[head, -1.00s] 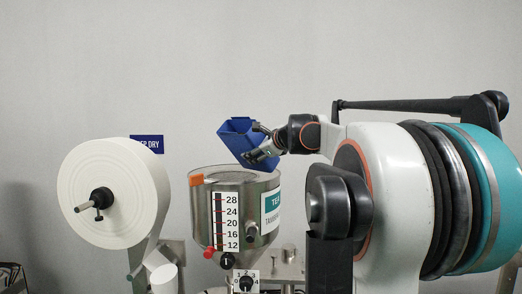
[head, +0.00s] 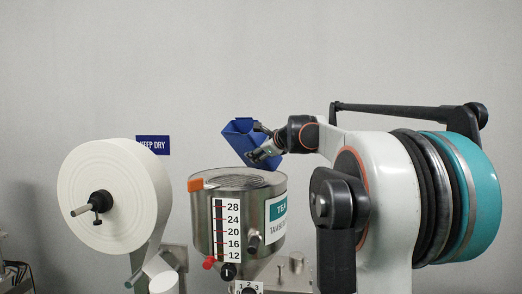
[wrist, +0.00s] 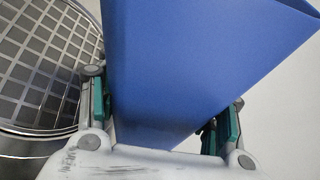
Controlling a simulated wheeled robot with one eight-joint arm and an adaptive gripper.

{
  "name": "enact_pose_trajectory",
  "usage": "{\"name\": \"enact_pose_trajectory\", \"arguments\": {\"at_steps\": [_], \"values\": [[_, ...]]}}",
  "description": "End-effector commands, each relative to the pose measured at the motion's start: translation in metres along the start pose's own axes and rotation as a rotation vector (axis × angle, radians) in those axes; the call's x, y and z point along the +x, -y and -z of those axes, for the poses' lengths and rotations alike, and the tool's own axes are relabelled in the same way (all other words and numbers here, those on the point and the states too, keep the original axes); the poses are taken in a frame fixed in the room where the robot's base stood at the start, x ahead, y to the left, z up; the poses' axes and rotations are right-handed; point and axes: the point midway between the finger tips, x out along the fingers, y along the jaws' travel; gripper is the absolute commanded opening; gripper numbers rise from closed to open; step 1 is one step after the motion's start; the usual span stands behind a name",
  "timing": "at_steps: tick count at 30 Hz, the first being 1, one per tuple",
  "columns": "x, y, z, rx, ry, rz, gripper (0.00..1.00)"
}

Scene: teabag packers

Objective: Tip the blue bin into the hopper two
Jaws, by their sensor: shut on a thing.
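The blue bin (head: 240,135) is in my gripper (head: 263,152), tilted above the right part of a steel hopper (head: 202,222). The hopper has a level scale and a teal-and-white label, only partly readable; I cannot read a hopper number. A grid (wrist: 40,65) covers its round top. In the wrist view the bin (wrist: 190,70) fills the middle, between the two fingers, with the grid to its left. The bin's inside and any contents are hidden.
A large white paper roll (head: 112,185) on a spindle stands left of the hopper. A KEEP DRY sign (head: 153,145) is on the plain wall. The space above the bin is clear.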

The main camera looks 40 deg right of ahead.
Motion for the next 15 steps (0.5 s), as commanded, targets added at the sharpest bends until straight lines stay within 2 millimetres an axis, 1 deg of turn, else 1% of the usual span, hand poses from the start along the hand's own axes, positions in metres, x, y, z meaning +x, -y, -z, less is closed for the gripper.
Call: {"name": "enact_pose_trajectory", "arguments": {"at_steps": [11, 15], "values": [[0.0003, 0.0002, -0.0001, -0.003, 0.0, 0.003, 0.16], [0.0001, -0.0002, 0.0035, -0.045, 0.002, 0.021, 0.16]]}}
